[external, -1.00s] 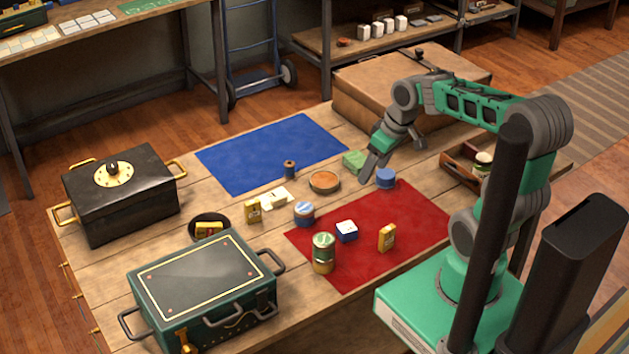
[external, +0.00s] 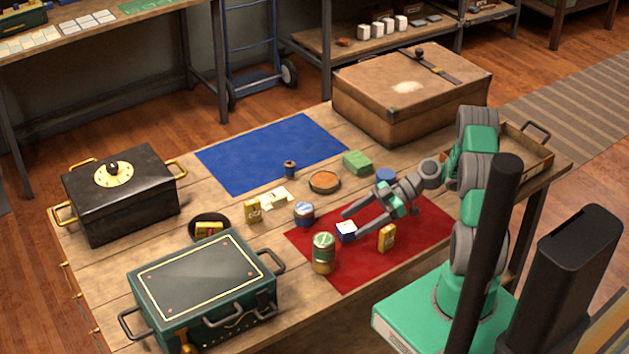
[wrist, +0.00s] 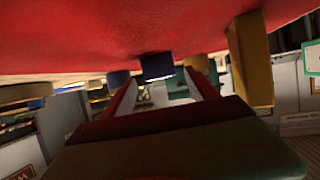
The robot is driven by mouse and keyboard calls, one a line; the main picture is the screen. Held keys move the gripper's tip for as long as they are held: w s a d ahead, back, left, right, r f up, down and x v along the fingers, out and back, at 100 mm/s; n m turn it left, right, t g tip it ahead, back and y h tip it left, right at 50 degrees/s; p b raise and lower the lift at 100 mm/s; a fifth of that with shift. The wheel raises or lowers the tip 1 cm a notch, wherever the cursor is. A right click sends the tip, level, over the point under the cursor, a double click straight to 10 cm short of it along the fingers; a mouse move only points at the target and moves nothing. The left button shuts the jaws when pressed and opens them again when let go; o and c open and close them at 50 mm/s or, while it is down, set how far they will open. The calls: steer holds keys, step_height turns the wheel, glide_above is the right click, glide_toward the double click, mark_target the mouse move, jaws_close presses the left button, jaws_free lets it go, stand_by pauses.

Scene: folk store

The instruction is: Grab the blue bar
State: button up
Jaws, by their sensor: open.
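The blue bar (external: 346,232) is a small blue block with a white top. It stands on the red mat (external: 400,220). In the wrist view, which is upside down, the blue bar (wrist: 157,66) shows beyond the fingertips, near the middle of the gap. My gripper (external: 353,222) is open and low over the mat, with its fingers pointing left toward the bar. The fingers (wrist: 160,80) also show in the wrist view, spread with nothing visible held. I cannot tell whether a fingertip touches the bar.
A yellow box (external: 387,238) stands close to the gripper's near side. A green-topped can (external: 323,253) and a blue-and-white tin (external: 304,213) stand near the bar. A blue round container (external: 385,175) is behind the gripper. The blue mat (external: 270,150) is mostly clear.

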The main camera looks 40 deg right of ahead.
mark_target(349, 226)
steer(key=x, duration=0.3)
steer(key=shift+s+a+p, duration=0.1)
steer(key=shift+p, duration=0.3)
steer(key=shift+a+f, duration=0.2)
steer(key=shift+a, duration=0.05)
steer(key=c, duration=1.4)
steer(key=shift+r, duration=0.1)
steer(key=shift+c, duration=0.2)
